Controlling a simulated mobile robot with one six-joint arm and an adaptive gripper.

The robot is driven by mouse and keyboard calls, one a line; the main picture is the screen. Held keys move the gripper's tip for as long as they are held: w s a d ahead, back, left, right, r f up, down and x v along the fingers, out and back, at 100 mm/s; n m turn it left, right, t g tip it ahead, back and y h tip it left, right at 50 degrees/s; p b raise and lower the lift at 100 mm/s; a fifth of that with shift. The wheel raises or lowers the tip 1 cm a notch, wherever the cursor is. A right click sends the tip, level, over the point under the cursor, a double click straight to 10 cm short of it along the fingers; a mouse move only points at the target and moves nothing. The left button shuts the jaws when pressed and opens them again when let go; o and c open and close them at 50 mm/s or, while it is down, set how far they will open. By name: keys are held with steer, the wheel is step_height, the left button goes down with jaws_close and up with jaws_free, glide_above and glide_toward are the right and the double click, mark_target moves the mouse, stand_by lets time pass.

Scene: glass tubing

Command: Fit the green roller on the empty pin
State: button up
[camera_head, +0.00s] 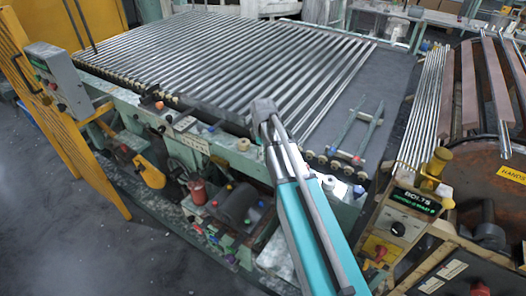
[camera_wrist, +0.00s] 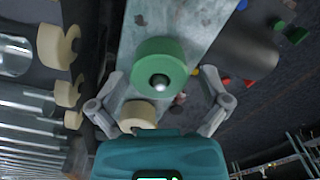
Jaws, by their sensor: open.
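In the wrist view the green roller (camera_wrist: 148,50) shows end-on in the upper middle, over a pale metal rail (camera_wrist: 190,18). A bright, rounded pin tip shows in its dark centre hole. My gripper (camera_wrist: 160,77) is open, with one finger on each side of the roller in the picture and a gap on both sides. I cannot tell how far the fingertips are from it in depth. A cream roller (camera_wrist: 137,113) shows just below it, between the fingers. In the head view my arm reaches the machine's front edge, and I cannot make out the green roller there.
More cream rollers (camera_wrist: 56,47) line the left of the wrist view beside rows of glass tubes (camera_wrist: 30,135). In the head view tubes (camera_head: 220,60) cover the machine's bed. A control box (camera_head: 398,222) stands at right, a yellow frame (camera_head: 75,130) at left.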

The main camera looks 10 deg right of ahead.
steer(key=shift+r, duration=0.2)
step_height(320, 180, up, 10)
steer(key=p, duration=1)
stand_by(1.2)
steer(key=s+m, duration=1.3)
steer(key=s, duration=0.5)
steer(key=shift+s+d+m, duration=0.15)
steer(key=shift+d+m, duration=0.15)
steer(key=shift+d, duration=0.05)
stand_by(0.5)
